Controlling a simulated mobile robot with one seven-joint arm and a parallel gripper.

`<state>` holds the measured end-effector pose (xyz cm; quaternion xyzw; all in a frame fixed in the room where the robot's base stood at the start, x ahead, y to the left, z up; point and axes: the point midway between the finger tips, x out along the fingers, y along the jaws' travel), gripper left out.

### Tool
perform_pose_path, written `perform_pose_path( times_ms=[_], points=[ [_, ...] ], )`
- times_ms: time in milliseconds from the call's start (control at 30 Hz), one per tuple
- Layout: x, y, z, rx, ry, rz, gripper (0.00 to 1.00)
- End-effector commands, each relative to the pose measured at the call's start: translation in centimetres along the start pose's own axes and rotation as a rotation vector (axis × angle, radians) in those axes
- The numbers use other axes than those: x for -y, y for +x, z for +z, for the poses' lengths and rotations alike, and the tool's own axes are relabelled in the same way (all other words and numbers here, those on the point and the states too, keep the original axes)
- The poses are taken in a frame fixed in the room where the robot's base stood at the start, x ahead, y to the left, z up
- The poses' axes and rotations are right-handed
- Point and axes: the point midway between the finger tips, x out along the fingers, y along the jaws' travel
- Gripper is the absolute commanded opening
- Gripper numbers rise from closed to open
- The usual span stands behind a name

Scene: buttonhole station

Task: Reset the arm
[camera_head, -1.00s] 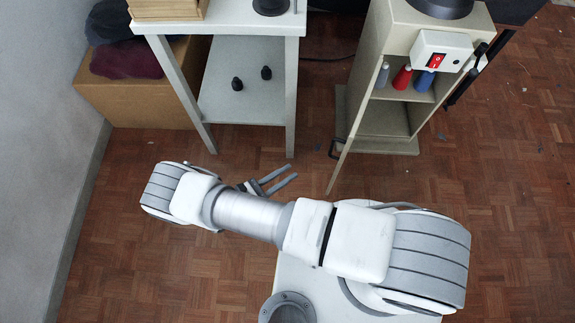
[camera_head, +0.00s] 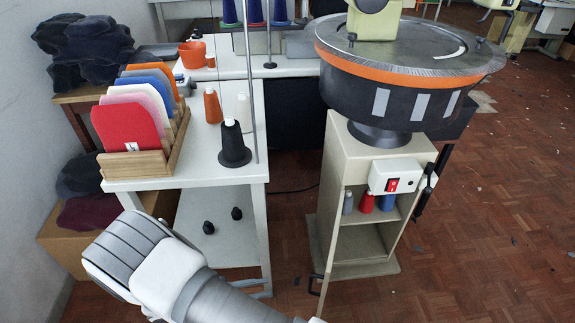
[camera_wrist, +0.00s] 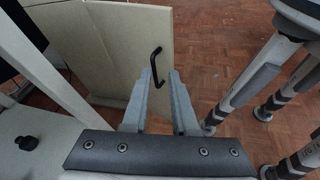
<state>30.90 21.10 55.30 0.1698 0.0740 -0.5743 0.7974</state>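Beyond the fingertips is a black handle (camera_wrist: 156,66) on a beige cabinet door (camera_wrist: 125,45); I see no contact. In the head view my arm (camera_head: 165,265) crosses the bottom left corner, in front of the white table, and my gripper is out of that picture. The beige cabinet (camera_head: 367,165) stands to the right of the table with its front open and its door swung outward.
A large round black machine bowl (camera_head: 400,95) tops the cabinet. A cardboard box (camera_head: 60,235) stands by the left wall.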

Motion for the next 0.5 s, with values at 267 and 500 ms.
perform_pose_path(
  times_ms=[267,500],
  points=[
    [-2.9,-0.2,6.1,-0.137,0.158,-0.197,0.27],
    [-4.4,0.3,11.4,-0.251,0.302,-0.35,0.27]
  ],
)
